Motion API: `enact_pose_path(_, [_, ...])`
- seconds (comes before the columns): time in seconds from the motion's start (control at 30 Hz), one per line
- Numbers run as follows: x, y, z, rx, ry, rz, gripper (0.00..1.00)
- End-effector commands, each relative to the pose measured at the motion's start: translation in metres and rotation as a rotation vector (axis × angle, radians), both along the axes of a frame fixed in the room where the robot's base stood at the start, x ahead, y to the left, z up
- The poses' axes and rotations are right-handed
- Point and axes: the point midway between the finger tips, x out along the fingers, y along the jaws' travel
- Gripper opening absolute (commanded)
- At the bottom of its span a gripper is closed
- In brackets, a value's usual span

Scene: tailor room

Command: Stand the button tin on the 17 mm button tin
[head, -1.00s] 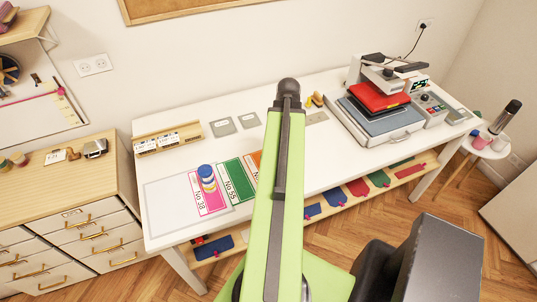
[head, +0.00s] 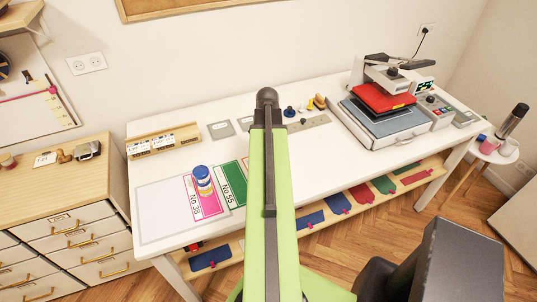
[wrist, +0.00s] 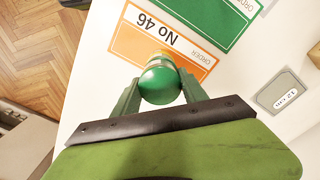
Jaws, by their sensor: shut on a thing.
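In the wrist view my gripper (wrist: 160,92) is shut on a round tin with a green lid (wrist: 160,84). The tin is seen from above, between the two green fingers, over the orange No 46 order card (wrist: 135,35). A narrow band of orange and pale colour shows just beyond the lid. I cannot tell whether it is this tin's side or another tin below. Nothing in view can be read as a 17 mm label. In the head view my arm hides the gripper and the held tin.
A heat press (head: 385,115) stands at the right of the white table. Small knobbed things (head: 290,112) stand behind my arm.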

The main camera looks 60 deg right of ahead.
Motion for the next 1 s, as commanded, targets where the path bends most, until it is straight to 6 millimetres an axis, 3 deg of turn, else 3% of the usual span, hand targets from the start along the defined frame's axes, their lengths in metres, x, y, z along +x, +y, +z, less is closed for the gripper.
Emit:
enact_pose_path(0.17, [0.0, 0.0, -0.004, 0.0, 0.0, 0.0, 0.06])
enact_pose_path(0.2, [0.0, 0.0, -0.003, 0.0, 0.0, 0.0, 0.53])
enact_pose_path(0.33, [0.0, 0.0, -0.002, 0.0, 0.0, 0.0, 0.7])
enact_pose_path(0.73, [-0.001, 0.0, 0.002, 0.0, 0.0, -0.001, 0.72])
enact_pose_path(0.87, [-0.001, 0.0, 0.017, 0.0, 0.0, -0.001, 0.72])
enact_pose_path(1.0, [-0.001, 0.0, 0.044, 0.0, 0.0, -0.001, 0.72])
